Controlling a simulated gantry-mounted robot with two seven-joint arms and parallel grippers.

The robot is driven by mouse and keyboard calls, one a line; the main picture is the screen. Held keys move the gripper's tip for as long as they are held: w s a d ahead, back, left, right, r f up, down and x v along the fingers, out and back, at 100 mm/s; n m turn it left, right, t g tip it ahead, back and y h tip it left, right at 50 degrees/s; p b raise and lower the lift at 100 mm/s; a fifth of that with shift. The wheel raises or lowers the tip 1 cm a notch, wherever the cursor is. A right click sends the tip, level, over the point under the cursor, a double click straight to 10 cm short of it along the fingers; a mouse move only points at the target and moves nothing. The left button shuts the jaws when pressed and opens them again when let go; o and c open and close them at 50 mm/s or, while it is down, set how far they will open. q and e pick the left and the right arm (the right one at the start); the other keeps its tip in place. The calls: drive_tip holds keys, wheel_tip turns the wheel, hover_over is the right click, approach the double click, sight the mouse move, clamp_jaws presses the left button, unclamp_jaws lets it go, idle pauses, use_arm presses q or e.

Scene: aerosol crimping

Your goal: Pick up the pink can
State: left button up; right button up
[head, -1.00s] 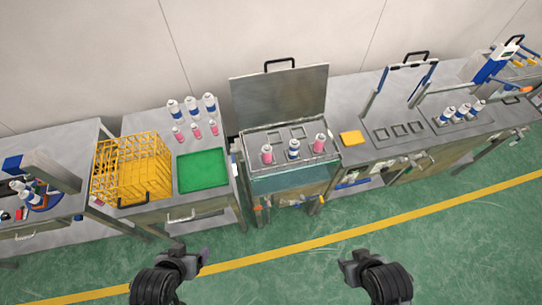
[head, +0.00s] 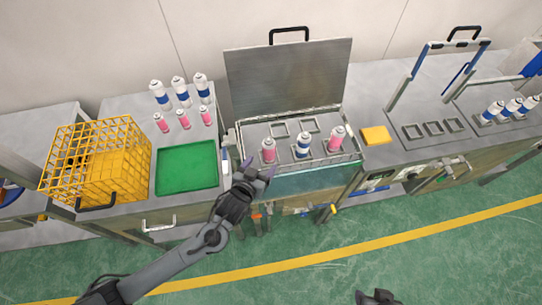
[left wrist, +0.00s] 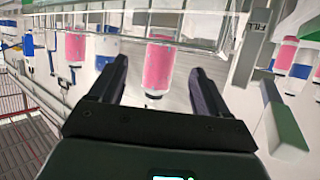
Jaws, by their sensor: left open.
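A pink can with a white top (head: 268,150) stands at the left of the open tank. A white and blue can (head: 303,145) stands in the middle, and a second pink can (head: 336,138) at the right. My left gripper (head: 258,173) is at the tank's front left edge, just in front of the left pink can. In the left wrist view its fingers are open and empty, with a pink can (left wrist: 158,62) ahead between them, seemingly beyond the tips. My right gripper (head: 376,297) shows only partly at the bottom edge; its fingers cannot be made out.
The tank's metal rim (head: 315,162) and raised lid (head: 290,80) bound the cans. To the left are a green tray (head: 187,168), a yellow wire basket (head: 95,165) and several other pink and blue cans. A yellow block (head: 375,135) lies to the right.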

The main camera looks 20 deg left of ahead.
use_arm(q)
drive_tip(key=shift+r+x, duration=0.15)
drive_tip(key=shift+x, duration=2.35)
drive_tip(key=shift+r+x, duration=0.1)
drive_tip(key=shift+x, duration=2.35)
drive_tip(key=shift+w, duration=0.1)
drive_tip(key=shift+c, duration=0.4)
drive_tip(key=shift+a, duration=0.1)
drive_tip(key=c, duration=1)
drive_tip(key=shift+c, duration=0.2)
